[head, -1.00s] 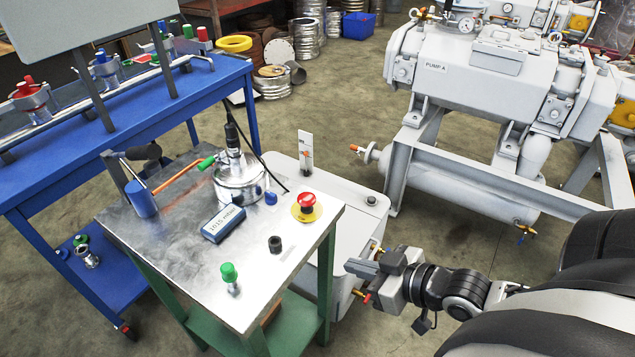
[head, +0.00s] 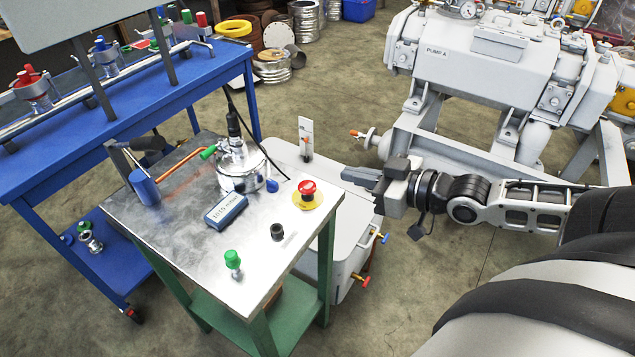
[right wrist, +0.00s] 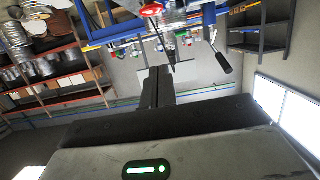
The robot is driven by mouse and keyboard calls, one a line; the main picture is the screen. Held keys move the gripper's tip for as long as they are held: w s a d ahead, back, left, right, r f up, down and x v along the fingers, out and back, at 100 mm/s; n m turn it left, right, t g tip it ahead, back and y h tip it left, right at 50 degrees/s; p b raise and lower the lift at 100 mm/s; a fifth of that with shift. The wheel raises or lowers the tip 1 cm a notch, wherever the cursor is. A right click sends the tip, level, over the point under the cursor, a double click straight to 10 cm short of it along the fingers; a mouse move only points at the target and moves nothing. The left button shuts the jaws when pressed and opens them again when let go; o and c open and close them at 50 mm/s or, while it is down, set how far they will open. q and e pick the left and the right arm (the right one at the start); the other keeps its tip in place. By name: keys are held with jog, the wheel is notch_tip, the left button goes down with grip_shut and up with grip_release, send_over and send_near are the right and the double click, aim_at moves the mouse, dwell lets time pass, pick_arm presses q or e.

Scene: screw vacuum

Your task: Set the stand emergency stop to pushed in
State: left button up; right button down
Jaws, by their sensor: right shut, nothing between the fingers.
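The stand emergency stop is a red mushroom button (head: 307,188) on a yellow round base (head: 308,200). It sits near the right corner of the metal-topped green stand (head: 190,245). How far in the button is cannot be told. My right gripper (head: 347,173) is shut and empty, just right of the button and apart from it, fingers pointing left. The right wrist view shows its closed fingers (right wrist: 157,84) from behind, with a red part (right wrist: 151,10) beyond, which I cannot identify for certain. My left gripper is not in view.
On the stand are a gauge box (head: 227,209), a steel vessel (head: 240,172), a black knob (head: 277,232) and a green-capped valve (head: 233,262). A blue bench (head: 120,120) stands at left. Pump A (head: 475,55) stands behind my right arm.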

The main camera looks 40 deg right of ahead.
jog(key=b, duration=0.2)
send_over(307, 190)
jog(key=d, duration=0.2)
jog(key=f, duration=0.3)
jog(key=s+f, duration=0.1)
jog(key=shift+a+f, duration=0.1)
jog(key=shift+f, duration=0.3)
jog(key=shift+f+b, duration=0.4)
jog(key=shift+f, duration=0.15)
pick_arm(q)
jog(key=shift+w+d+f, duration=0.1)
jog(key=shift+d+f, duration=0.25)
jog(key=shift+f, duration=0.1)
pick_arm(e)
jog(key=shift+f, duration=0.1)
